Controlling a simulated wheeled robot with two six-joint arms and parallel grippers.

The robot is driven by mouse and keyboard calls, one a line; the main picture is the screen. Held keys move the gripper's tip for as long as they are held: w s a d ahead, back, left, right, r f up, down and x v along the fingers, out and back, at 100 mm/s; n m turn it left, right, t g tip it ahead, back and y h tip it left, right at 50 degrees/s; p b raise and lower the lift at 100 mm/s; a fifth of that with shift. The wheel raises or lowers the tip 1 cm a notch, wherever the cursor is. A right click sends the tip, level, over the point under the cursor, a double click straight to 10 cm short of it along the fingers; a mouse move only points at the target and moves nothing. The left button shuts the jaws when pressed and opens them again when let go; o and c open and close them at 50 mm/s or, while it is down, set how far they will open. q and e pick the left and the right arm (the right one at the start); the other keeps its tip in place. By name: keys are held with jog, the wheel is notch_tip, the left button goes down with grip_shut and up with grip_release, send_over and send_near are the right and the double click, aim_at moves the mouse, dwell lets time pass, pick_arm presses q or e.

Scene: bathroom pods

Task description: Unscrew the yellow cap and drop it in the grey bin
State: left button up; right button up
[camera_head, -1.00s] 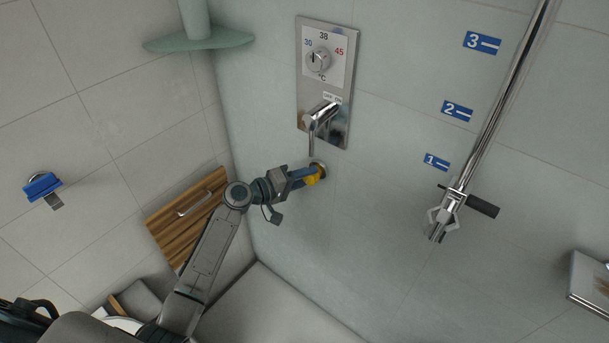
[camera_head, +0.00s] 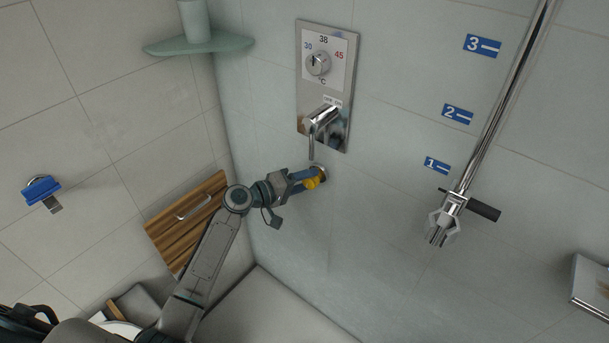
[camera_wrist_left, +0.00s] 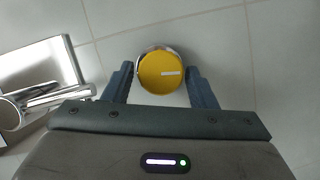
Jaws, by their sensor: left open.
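The yellow cap (camera_head: 312,182) sits on a round chrome wall fitting (camera_head: 320,171) below the shower mixer. In the left wrist view the cap (camera_wrist_left: 163,73) faces me as a yellow disc with a pale bar mark, and a chrome ring shows behind it. My left gripper (camera_head: 308,181) is open, with one finger on each side of the cap. In the left wrist view a gap shows between each finger of the gripper (camera_wrist_left: 161,84) and the cap. My right gripper is not in view. I cannot make out the grey bin for sure.
The mixer plate (camera_head: 340,100) with its lever (camera_head: 322,118) is just above my left gripper. A wooden panel with a handle (camera_head: 187,221) is behind my left arm. A shower rail (camera_head: 505,95) with a black-handled holder (camera_head: 482,208) is to the right. A corner shelf (camera_head: 200,45) is above.

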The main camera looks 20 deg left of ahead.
pick_arm(q)
jog(key=m+y, duration=0.1)
jog(key=m+p, duration=0.1)
jog(key=m, duration=0.1)
jog(key=shift+d+r+m+g+y, duration=0.15)
jog(key=shift+r+m+g+y, duration=0.15)
jog(key=shift+y, duration=0.1)
jog(key=shift+s+d+m+y+p, duration=0.1)
jog(key=shift+m+y+p, duration=0.2)
jog(key=shift+m+y, duration=0.65)
jog(key=m+y, duration=0.1)
jog(key=m, duration=0.2)
jog(key=shift+d, duration=0.15)
jog(key=m+t+y, duration=0.1)
jog(key=m+y, duration=0.1)
jog(key=m, duration=0.1)
jog(key=shift+s+d, duration=0.1)
jog(key=shift+d, duration=0.05)
jog(key=shift+c, duration=0.4)
jog(key=c, duration=0.9)
jog(key=shift+r+n+p, duration=0.15)
jog(key=shift+n+p, duration=0.2)
jog(key=shift+p, duration=0.5)
jog(key=shift+s, duration=0.1)
